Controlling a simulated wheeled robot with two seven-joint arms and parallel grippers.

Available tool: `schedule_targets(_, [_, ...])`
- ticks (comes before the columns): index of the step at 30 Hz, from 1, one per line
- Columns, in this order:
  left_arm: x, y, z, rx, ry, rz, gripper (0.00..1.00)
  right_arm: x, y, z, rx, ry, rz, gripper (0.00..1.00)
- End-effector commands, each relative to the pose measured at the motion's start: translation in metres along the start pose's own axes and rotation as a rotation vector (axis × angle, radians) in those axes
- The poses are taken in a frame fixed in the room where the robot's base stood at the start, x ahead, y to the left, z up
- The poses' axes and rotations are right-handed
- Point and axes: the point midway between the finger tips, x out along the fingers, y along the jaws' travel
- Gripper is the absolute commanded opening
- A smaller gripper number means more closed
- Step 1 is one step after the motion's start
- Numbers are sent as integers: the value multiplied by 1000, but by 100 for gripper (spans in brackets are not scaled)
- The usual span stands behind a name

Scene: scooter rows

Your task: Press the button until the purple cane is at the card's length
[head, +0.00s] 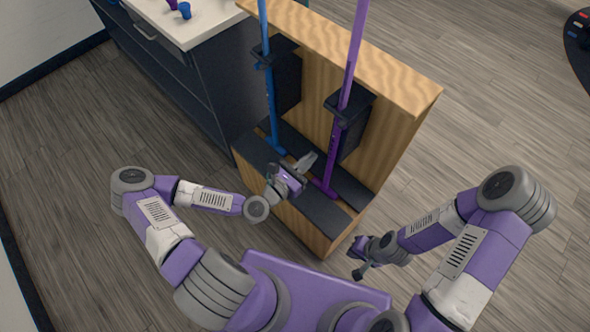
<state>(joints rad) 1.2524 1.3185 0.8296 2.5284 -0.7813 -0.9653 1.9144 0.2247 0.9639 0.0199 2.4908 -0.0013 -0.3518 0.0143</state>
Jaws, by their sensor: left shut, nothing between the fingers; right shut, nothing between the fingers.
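The purple cane (352,60) stands upright in the right holder of a wooden stand (402,95), its foot on the dark base. A blue cane (268,100) stands in the left holder. Each cane passes through a dark bracket on a dark block; the purple one's bracket (350,103) shows clearly. My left gripper (304,164) is shut and empty, low in front of the stand between the two canes. My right gripper (357,262) is shut and empty, in front of the stand's right corner, apart from it. I cannot make out the button or the card.
A dark cabinet with a white top (205,22) stands left of the stand, with a small blue cup (185,10) on it. A dark round-edged surface (577,45) shows at the far right. The wood floor (480,110) right of the stand is clear.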

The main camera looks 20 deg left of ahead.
Motion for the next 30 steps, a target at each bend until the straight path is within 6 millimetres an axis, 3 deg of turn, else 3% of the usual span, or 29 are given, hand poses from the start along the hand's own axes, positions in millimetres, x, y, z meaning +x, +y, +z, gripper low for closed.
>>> schedule_targets(4, [-26,1,4,-3,3,5,0,-18,-7,1,0,0,0,0])
schedule_targets(10, [-44,1,2,-2,2,3,0,-31,-12,1,0,0,0,0])
schedule_targets(30, [-49,0,-1,-1,1,0,0,-32,-12,2,0,0,0,0])
